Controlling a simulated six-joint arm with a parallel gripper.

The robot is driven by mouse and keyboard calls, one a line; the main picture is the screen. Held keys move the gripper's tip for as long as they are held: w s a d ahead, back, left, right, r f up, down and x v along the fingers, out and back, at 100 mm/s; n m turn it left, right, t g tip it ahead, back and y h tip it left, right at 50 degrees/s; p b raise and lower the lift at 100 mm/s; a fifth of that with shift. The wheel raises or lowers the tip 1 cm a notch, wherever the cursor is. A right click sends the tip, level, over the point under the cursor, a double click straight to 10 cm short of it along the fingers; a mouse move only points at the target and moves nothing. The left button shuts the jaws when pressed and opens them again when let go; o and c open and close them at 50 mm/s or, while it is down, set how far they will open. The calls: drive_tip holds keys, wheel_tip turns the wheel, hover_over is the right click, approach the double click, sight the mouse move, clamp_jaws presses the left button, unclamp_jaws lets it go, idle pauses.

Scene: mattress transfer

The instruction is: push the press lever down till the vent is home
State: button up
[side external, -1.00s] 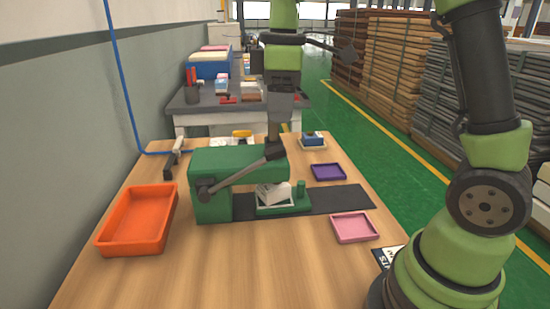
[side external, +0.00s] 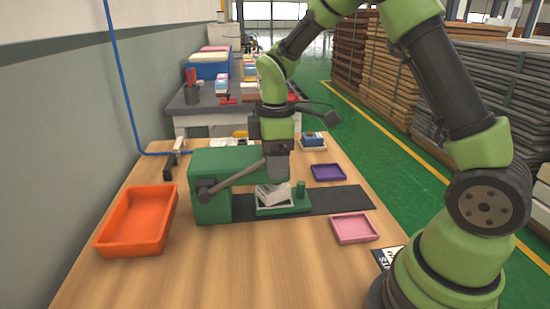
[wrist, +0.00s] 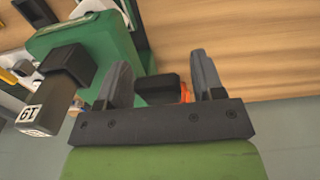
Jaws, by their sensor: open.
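The green press (side external: 225,170) stands on the wooden table, its body also in the wrist view (wrist: 85,50). Its grey lever (side external: 232,178) slants up to the right from the pivot. The pale vent (side external: 272,193) sits tilted in the green nest (side external: 283,207) below. My gripper (side external: 277,176) points down at the lever's far end, above the vent, and hides the lever tip. In the wrist view my gripper's two grey fingers (wrist: 163,80) are apart, with a dark block (wrist: 155,88) between them, likely the lever knob. Whether they touch it I cannot tell.
An orange tray (side external: 165,238) lies left of the press. A purple tray (side external: 328,172) and a pink tray (side external: 354,228) lie to the right. A dark strip (side external: 345,199) runs under the nest. The front of the table is clear.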

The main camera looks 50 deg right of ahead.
clamp_jaws()
wheel_tip(320, 180, down, 6)
drive_tip(key=s+d, duration=0.1)
drive_tip(key=shift+f, duration=0.25)
drive_tip(key=shift+s+d, duration=0.1)
unclamp_jaws()
drive_tip(key=shift+r, duration=0.15)
